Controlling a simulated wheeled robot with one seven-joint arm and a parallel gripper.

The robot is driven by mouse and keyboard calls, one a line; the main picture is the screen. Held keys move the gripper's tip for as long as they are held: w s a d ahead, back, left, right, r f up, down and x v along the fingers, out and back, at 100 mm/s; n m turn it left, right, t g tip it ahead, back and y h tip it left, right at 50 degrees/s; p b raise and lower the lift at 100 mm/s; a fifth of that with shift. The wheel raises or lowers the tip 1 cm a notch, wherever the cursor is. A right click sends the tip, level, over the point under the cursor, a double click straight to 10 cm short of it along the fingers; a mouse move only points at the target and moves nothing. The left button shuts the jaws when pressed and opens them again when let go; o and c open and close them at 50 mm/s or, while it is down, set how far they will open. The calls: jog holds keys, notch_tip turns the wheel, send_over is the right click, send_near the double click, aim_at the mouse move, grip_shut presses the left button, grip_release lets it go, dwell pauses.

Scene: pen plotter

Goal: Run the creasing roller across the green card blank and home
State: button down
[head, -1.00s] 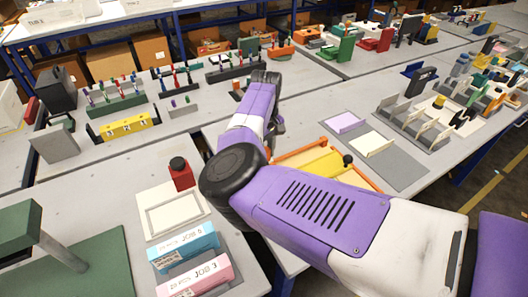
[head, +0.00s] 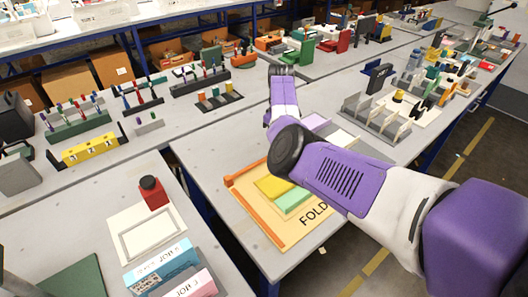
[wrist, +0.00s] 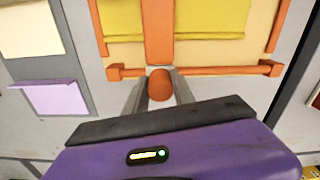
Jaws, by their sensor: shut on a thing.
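The green card blank (head: 293,201) lies on the cream board marked FOLD (head: 305,217), against a yellow piece (head: 273,187). An orange rail (head: 252,214) runs along the board's left side. In the wrist view my gripper (wrist: 160,77) is shut on an orange rounded knob (wrist: 160,86). The knob sits at an orange crossbar (wrist: 220,70), with an orange arm (wrist: 159,35) running away from it between yellow surfaces (wrist: 212,20). I cannot tell which orange part is the creasing roller. The green card does not show in the wrist view. In the head view my arm hides my gripper.
A lilac card (wrist: 57,98) and a cream card (wrist: 18,30) lie beside the board. A grey rack (head: 375,121) stands to the right. A gap separates the tables.

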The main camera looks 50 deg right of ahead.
jog(key=shift+s+d+r+b, duration=0.1)
jog(key=shift+s+d+b, duration=0.15)
jog(key=shift+d, duration=0.6)
jog(key=shift+s+d+b, duration=0.15)
jog(key=shift+d+b, duration=0.2)
jog(key=shift+d, duration=0.55)
jog(key=c, duration=1.1)
grip_release()
jog(key=shift+o, duration=0.2)
notch_tip(320, 180, up, 8)
